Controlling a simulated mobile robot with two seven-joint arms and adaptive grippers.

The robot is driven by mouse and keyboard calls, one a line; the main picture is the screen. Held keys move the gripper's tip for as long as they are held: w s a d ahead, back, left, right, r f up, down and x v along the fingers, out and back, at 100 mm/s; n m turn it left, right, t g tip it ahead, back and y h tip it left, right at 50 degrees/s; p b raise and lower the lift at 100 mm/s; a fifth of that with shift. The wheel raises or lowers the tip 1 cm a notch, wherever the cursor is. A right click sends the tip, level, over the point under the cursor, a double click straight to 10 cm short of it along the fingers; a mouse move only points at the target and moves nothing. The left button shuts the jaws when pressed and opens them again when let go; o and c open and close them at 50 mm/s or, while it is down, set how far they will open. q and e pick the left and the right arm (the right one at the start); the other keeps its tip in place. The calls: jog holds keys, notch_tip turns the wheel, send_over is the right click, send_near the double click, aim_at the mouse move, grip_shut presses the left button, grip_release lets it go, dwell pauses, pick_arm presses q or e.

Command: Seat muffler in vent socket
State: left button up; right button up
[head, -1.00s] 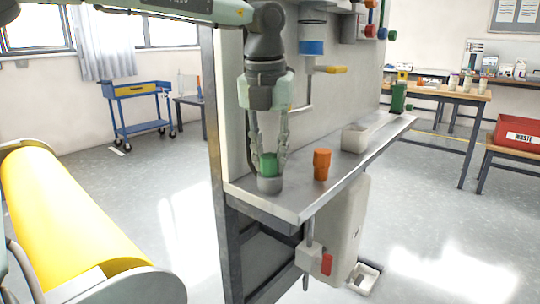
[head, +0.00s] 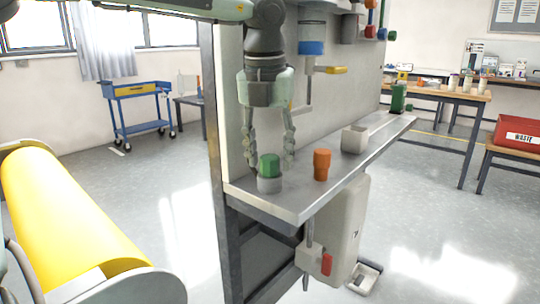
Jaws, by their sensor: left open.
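A green cylindrical piece (head: 269,166), which looks like the muffler, stands upright in a grey round socket (head: 270,184) near the left end of the metal shelf. Its lower part is hidden inside the socket, so I cannot tell how deep it sits. My left gripper (head: 269,153) points down over it with the fingers spread wide, one to each side of the green piece. The fingers look clear of it, and nothing is held. My right gripper is not in view.
An orange cup-like part (head: 321,164) stands on the shelf (head: 300,200) just right of the socket. An upright panel (head: 345,75) with a blue-banded cylinder (head: 312,47) rises behind the shelf.

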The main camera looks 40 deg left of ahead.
pick_arm(q)
notch_tip(320, 180, up, 11)
jog(key=s, duration=0.1)
jog(key=shift+s+d+r+p, duration=0.15)
jog(key=shift+s+d+p, duration=0.2)
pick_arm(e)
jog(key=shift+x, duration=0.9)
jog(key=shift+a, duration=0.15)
